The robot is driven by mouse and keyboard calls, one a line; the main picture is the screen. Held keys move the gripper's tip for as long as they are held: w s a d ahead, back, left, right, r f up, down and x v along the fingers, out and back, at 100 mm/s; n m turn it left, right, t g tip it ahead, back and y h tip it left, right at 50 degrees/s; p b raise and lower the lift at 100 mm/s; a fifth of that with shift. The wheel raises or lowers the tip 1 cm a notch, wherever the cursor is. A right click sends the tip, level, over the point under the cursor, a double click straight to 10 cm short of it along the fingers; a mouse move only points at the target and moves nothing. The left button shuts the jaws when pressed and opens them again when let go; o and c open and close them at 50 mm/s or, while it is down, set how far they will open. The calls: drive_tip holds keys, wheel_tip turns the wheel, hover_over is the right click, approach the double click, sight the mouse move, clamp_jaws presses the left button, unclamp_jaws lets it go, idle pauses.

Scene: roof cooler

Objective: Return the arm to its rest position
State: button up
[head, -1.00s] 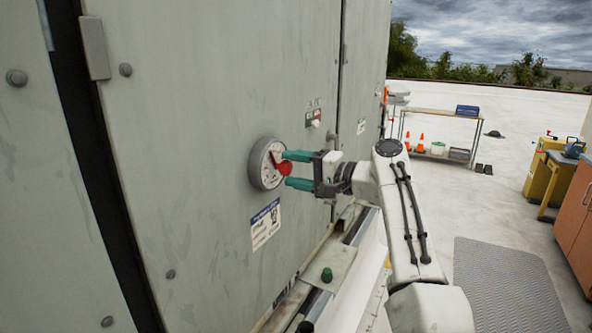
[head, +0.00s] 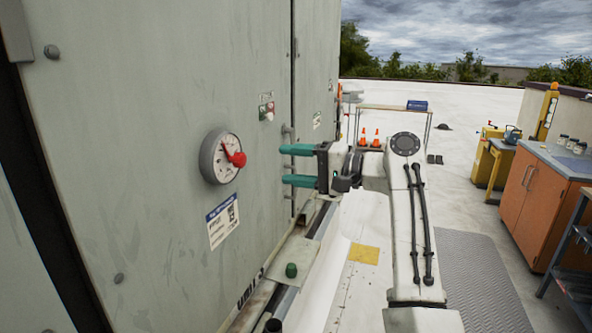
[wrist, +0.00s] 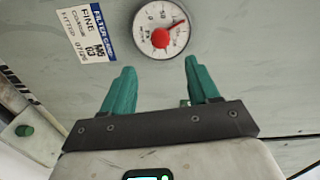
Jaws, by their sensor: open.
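My gripper (head: 283,165) is open and empty, with two green fingers pointing left toward the grey cabinet wall (head: 150,130). A round white gauge with a red knob (head: 222,157) is on that wall, to the left of the fingertips and apart from them. In the wrist view the gripper (wrist: 157,78) has its fingers spread, with nothing between them. The gauge (wrist: 159,28) shows beyond the fingertips there. My arm reaches forward along the right side of the wall.
A label (head: 222,220) is below the gauge. A ledge with a green knob (head: 291,270) runs along the wall's foot. A shelf table with orange cones (head: 369,138) stands farther back. An orange cabinet (head: 535,205) is at right.

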drive_tip(key=shift+s+d, duration=0.1)
drive_tip(key=shift+d, duration=0.05)
drive_tip(key=s+d+f+h, duration=0.3)
drive_tip(key=d+f, duration=0.1)
drive_tip(key=f, duration=0.7)
drive_tip(key=s+d+f+h, duration=0.2)
drive_tip(key=s+d+f, duration=0.15)
drive_tip(key=f, duration=0.65)
drive_tip(key=s+d+f+g+h, duration=0.1)
drive_tip(key=s+d+f+h, duration=0.1)
drive_tip(key=s+d+f, duration=0.35)
drive_tip(key=s+d+f+h, duration=0.3)
drive_tip(key=s+f, duration=0.4)
drive_tip(key=f, duration=0.4)
drive_tip(key=s+d+f+g+h, duration=0.1)
drive_tip(key=s+d, duration=0.3)
drive_tip(key=s, duration=0.7)
drive_tip(key=s+d+f+n+g+h, duration=0.1)
drive_tip(key=s+d+f+h, duration=0.2)
drive_tip(key=s, duration=0.8)
drive_tip(key=s+d+f+n+g+h, duration=0.1)
drive_tip(key=s+d+f+g+h, duration=0.1)
drive_tip(key=s, duration=0.9)
drive_tip(key=d+f, duration=0.1)
drive_tip(key=d, duration=0.1)
drive_tip(key=shift+d+h, duration=0.3)
